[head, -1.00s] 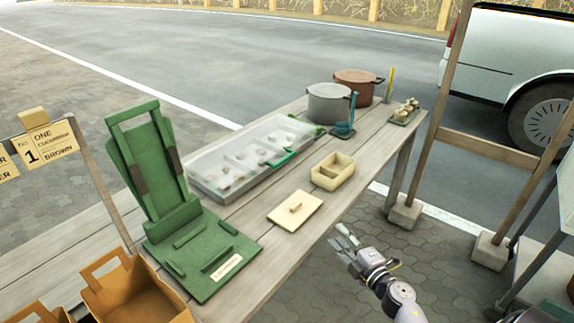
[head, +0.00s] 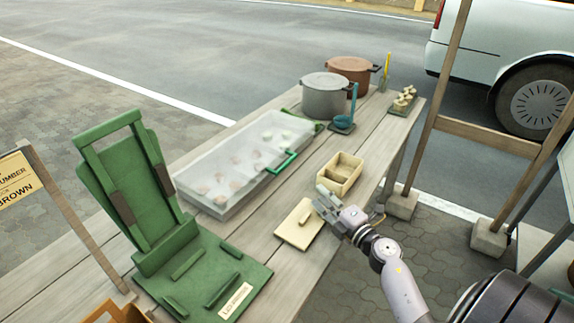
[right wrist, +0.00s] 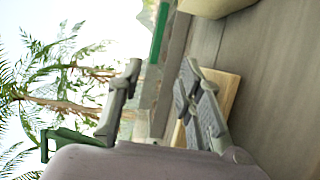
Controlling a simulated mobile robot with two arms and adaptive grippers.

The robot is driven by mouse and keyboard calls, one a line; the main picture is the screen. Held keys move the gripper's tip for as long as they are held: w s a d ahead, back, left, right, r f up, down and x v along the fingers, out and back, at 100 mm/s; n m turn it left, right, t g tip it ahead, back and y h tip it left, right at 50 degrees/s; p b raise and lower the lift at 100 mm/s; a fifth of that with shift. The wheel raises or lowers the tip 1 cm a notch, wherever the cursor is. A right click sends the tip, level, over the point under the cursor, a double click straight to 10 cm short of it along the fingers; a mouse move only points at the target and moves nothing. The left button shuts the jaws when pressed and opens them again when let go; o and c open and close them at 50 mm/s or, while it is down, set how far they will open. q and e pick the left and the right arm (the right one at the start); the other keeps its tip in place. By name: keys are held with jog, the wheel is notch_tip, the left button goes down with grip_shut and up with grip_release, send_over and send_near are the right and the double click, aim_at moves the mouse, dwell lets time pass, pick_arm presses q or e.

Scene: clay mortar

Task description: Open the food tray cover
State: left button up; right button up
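The food tray (head: 212,208) is a long grey box on the table with several small food pieces inside. Its see-through cover (head: 240,150) lies flat over it, with a green handle (head: 283,164) on the side toward my right arm. My right gripper (head: 322,193) is above the table's near edge, close to the small wooden lid and apart from the handle. In the right wrist view its two fingers (right wrist: 162,78) are spread with nothing held between them. A green bar shows beyond the fingers there. My left gripper is not in view.
A small wooden lid (head: 299,226) and an open two-part box (head: 340,173) lie near the gripper. A green stand (head: 180,265) is at the left end. Grey (head: 325,98) and brown (head: 352,72) pots stand behind. A wooden post (head: 437,95) rises at right.

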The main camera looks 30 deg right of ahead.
send_near(287, 165)
jog(key=w, duration=0.3)
jog(key=w+b, duration=0.1)
jog(key=w, duration=0.3)
jog(key=shift+w+d+f, duration=0.15)
jog(key=shift+w, duration=0.55)
grip_shut()
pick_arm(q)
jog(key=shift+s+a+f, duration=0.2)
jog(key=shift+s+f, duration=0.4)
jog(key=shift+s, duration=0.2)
